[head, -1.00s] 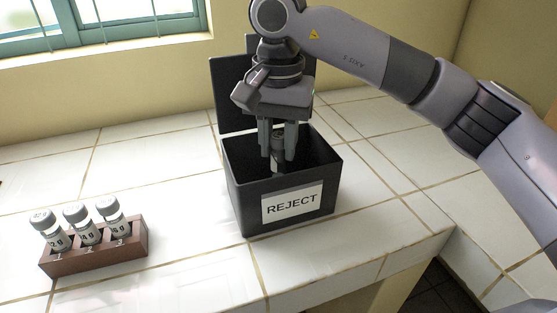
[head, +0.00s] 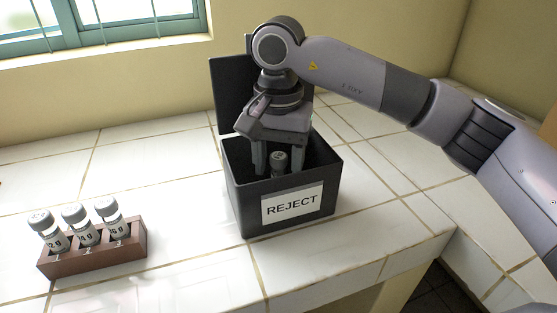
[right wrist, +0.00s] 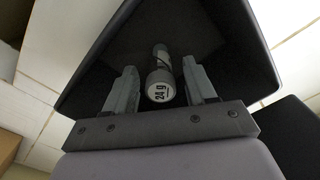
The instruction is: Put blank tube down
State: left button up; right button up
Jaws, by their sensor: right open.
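A small tube (head: 279,160) with a grey cap is inside the black box (head: 247,205) labelled REJECT. My right gripper (head: 280,170) reaches down into the box. Its two fingers are spread either side of the tube, with a gap on each side in the right wrist view (right wrist: 158,92). The lower part of the tube is hidden by the box's front wall in the head view. My left gripper is not in view.
A brown wooden rack (head: 92,260) with three capped tubes (head: 77,226) stands at the left on the white tiled counter (head: 170,195). The box's lid (head: 228,95) stands open at the back. The counter between rack and box is clear.

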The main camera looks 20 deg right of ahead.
notch_tip(320, 180, up, 12)
jog(key=p, duration=0.1)
jog(key=shift+r, duration=0.15)
dwell(0.6)
